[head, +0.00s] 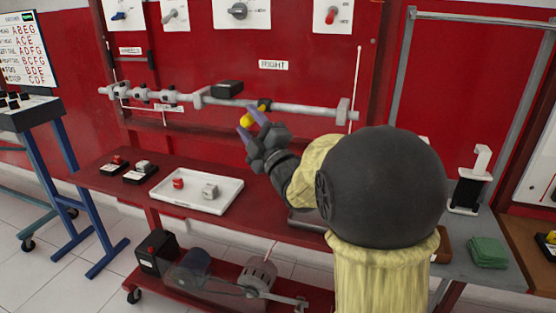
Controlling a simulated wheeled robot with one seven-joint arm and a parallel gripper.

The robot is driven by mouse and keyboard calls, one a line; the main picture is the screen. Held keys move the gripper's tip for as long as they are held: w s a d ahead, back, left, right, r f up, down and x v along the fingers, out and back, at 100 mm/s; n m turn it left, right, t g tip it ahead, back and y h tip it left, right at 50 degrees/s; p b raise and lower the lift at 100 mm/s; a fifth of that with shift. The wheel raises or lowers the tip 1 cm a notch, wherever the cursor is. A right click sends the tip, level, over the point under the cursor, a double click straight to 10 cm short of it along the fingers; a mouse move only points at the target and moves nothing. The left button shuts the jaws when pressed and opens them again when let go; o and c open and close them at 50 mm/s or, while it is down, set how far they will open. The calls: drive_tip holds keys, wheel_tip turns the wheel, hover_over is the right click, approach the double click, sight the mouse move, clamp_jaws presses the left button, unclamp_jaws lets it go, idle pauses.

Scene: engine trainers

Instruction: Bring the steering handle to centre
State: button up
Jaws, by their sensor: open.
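The steering handle appears to be the yellow knob (247,120) with a black mount, on a grey horizontal bar (305,110) across the red panel. It sits right of the bar's middle, below and left of the RIGHT sign (273,65). My gripper (248,121) is open, its two purple fingers on either side of the knob, one above and one below left. I cannot tell whether either finger touches it. My arm comes in from the lower right and hides part of the bench behind it.
A black block (227,89) stands at the bar just left of the knob. Below, a white tray (225,203) with a red and a grey piece lies on the red bench (110,183). Two small switch boxes sit left of it. A green cloth (487,252) lies right.

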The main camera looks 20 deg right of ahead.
drive_tip(key=v, duration=1.4)
drive_tip(key=shift+f, duration=0.15)
drive_tip(key=shift+d, duration=0.1)
